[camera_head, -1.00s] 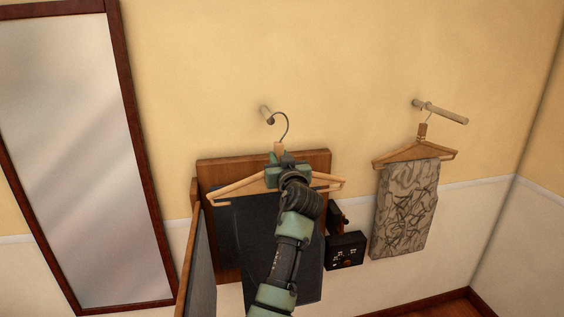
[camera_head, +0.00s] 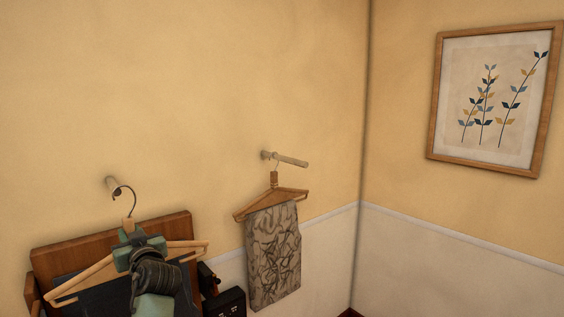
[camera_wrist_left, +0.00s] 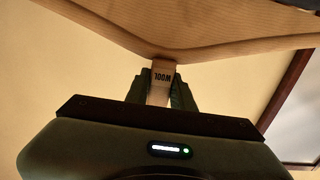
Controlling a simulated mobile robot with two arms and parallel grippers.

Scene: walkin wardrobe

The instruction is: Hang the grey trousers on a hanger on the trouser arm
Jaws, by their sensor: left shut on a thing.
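My left gripper (camera_head: 137,243) is shut on the neck of a light wooden hanger (camera_head: 85,281). The wrist view shows its fingers (camera_wrist_left: 160,95) on both sides of the neck, by a label reading WOOL. Dark grey trousers (camera_head: 108,306) hang from this hanger, partly hidden by my arm and cut off by the lower edge. The hanger's metal hook (camera_head: 131,201) is beside a short pale wall peg (camera_head: 113,187); I cannot tell whether they touch. To the right, a longer pale arm (camera_head: 290,160) carries another hanger (camera_head: 274,192) with patterned grey-brown trousers (camera_head: 272,255). My right gripper is not in view.
A brown wooden piece of furniture (camera_head: 110,232) stands behind the held hanger. A black box (camera_head: 226,304) sits low between the two hangers. A framed plant picture (camera_head: 492,100) hangs on the right wall. The wall space right of the patterned trousers is clear.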

